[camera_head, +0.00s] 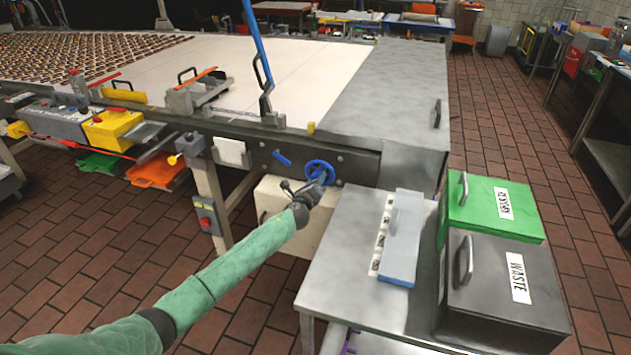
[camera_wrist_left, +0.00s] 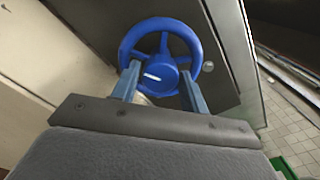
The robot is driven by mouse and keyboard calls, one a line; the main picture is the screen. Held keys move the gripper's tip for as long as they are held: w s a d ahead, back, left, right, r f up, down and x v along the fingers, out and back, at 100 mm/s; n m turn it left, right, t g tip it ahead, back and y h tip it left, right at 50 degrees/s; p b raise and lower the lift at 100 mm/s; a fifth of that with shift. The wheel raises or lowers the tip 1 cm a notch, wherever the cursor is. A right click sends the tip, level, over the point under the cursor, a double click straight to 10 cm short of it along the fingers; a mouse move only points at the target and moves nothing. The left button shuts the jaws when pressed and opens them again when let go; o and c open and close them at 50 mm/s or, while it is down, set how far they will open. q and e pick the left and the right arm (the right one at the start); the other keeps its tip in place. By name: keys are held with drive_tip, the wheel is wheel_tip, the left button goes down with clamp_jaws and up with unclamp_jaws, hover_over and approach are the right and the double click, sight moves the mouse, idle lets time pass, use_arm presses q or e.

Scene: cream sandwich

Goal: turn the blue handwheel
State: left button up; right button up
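The blue handwheel (camera_head: 319,170) is on the dark side panel of the conveyor machine, below its belt edge. My left gripper (camera_head: 318,184) reaches it from the front, at the wheel's lower part. In the left wrist view the handwheel (camera_wrist_left: 160,58) shows its round rim, spokes and hub. The two fingers of my left gripper (camera_wrist_left: 160,88) stand apart on either side of the hub, overlapping the lower rim. The gripper is open; whether the fingers touch the wheel I cannot tell. My right gripper is not in view.
A steel side table (camera_head: 345,240) with a blue-and-white box (camera_head: 405,235) stands right of my left forearm. A green bin (camera_head: 500,205) and a black waste bin (camera_head: 505,285) are further right. A blue lever (camera_head: 282,158) sits left of the handwheel.

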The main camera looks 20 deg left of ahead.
use_arm(q)
drive_tip(key=shift+o, duration=1.1)
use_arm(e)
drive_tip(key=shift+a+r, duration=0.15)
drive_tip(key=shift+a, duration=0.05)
use_arm(q)
drive_tip(key=shift+s, duration=0.15)
drive_tip(key=s+b, duration=0.1)
drive_tip(key=s, duration=0.6)
drive_tip(key=shift+s+a, duration=0.15)
drive_tip(key=shift+s, duration=0.05)
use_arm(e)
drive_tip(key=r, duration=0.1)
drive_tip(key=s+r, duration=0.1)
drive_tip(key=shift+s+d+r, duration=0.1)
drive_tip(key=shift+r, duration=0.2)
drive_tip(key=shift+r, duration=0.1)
